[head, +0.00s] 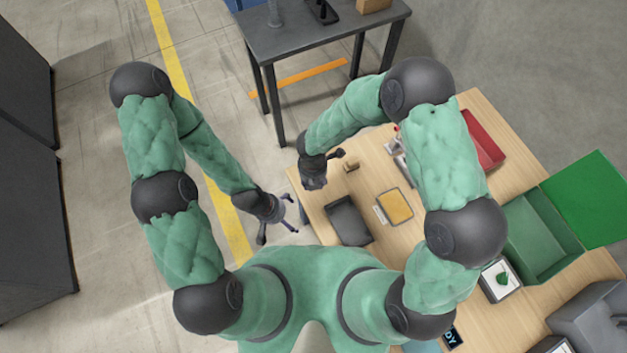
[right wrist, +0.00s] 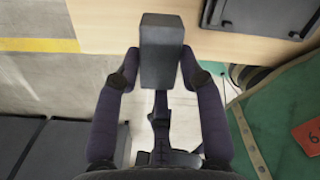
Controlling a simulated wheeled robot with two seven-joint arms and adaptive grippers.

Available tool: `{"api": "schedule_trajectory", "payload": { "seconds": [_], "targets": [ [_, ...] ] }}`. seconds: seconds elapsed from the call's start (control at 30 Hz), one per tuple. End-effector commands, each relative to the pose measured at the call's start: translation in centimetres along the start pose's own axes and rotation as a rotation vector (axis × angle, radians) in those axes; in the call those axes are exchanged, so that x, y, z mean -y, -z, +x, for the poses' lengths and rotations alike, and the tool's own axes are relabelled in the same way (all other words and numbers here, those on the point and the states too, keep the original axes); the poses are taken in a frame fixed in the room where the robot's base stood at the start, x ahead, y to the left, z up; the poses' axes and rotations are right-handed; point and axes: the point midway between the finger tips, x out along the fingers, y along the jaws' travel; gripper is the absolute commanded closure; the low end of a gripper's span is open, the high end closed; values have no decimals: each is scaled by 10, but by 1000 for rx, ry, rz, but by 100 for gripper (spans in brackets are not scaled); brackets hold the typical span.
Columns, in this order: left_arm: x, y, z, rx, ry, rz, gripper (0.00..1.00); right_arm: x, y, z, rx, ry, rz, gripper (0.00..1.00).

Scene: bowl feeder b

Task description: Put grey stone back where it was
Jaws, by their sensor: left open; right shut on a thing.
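The grey stone (right wrist: 162,50) is a dark grey rectangular block. In the right wrist view it sits between the two fingers of my right gripper (right wrist: 160,72), which is shut on it. My left gripper (head: 283,220) is open and empty, left of the table above the floor. Which spot the stone came from cannot be told.
The wooden table (head: 385,178) bears a dark tray (head: 348,220), a yellow-topped tray (head: 394,206), a small wooden block (head: 351,166), a red bin (head: 484,140), and an open green box (head: 537,235). A white-rimmed tray (head: 500,279) holds a green stone (head: 502,278). A dark table (head: 310,38) stands behind.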

Motion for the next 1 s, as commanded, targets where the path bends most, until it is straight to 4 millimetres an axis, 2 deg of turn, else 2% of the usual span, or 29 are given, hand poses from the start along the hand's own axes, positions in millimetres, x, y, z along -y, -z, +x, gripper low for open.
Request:
{"api": "schedule_trajectory", "payload": {
  "seconds": [0.03,0.1,0.47,0.7,1.0],
  "targets": [
    [2,0,7,0,0,0,0,-2,-6,14,-2,3,3,100],
    [4,0,10,0,0,0,0,-7,-13,23,-2,2,1,100],
    [6,1,18,0,0,0,0,-16,-29,43,-1,1,1,100],
    [13,1,36,1,0,0,0,-17,-31,75,-2,1,1,100],
    [12,1,35,0,0,0,0,-17,-31,74,0,0,1,100]
  ]
}}
